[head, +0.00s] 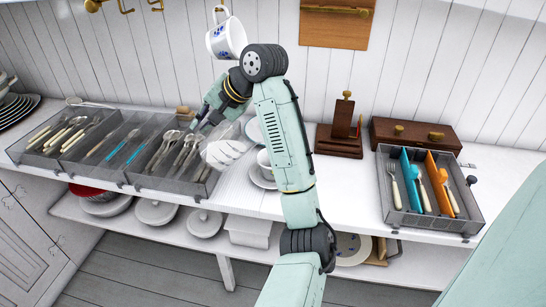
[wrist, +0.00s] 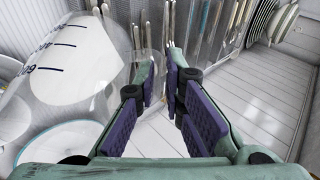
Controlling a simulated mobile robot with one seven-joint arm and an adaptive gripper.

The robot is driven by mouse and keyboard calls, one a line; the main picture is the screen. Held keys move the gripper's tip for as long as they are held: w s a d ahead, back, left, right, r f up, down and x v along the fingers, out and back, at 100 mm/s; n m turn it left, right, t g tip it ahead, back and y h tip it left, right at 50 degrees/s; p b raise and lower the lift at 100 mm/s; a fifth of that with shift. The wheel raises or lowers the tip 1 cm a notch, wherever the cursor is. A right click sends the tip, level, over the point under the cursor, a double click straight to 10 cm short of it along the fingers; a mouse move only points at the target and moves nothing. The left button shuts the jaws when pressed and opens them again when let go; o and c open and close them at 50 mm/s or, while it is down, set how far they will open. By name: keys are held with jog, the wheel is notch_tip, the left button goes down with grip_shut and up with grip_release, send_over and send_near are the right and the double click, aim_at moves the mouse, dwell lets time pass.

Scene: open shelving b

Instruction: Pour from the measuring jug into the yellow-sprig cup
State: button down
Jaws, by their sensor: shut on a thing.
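The clear measuring jug (wrist: 68,58) fills the upper left of the wrist view, with dark graduation marks, and looks tilted. My gripper (wrist: 172,95) is shut on it; the exact part between the pads is hard to make out through the clear wall. In the head view, my gripper (head: 203,117) is above the right end of the cutlery tray, and the jug is only a faint clear shape. A white cup (head: 264,160) stands on a saucer (head: 258,180) on the counter, right of my gripper and partly behind my arm. No yellow sprig shows on it.
A cutlery tray (head: 130,180) lies below my gripper. A blue-patterned cup (head: 226,38) hangs above my wrist. A wooden stand (head: 340,135) and a second cutlery tray (head: 440,220) are to the right.

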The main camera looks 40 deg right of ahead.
aim_at(223, 125)
jog(key=shift+s+d+r+t+y, duration=0.25)
jog(key=shift+d+r+y, duration=0.1)
jog(key=shift+r, duration=0.2)
jog(key=shift+s+d+r+t+y, duration=0.15)
jog(key=shift+d+r+t+y, duration=0.15)
jog(key=shift+r, duration=0.25)
dwell(0.4)
jog(key=shift+s+d+r+m+t+y, duration=0.1)
jog(key=shift+s+d+m+t+y, duration=0.3)
jog(key=shift+d+y, duration=0.2)
jog(key=shift+s+d+m+t+y, duration=0.2)
jog(key=shift+s+d+t+y, duration=0.1)
jog(key=shift+d+t+y, duration=0.25)
dwell(3.2)
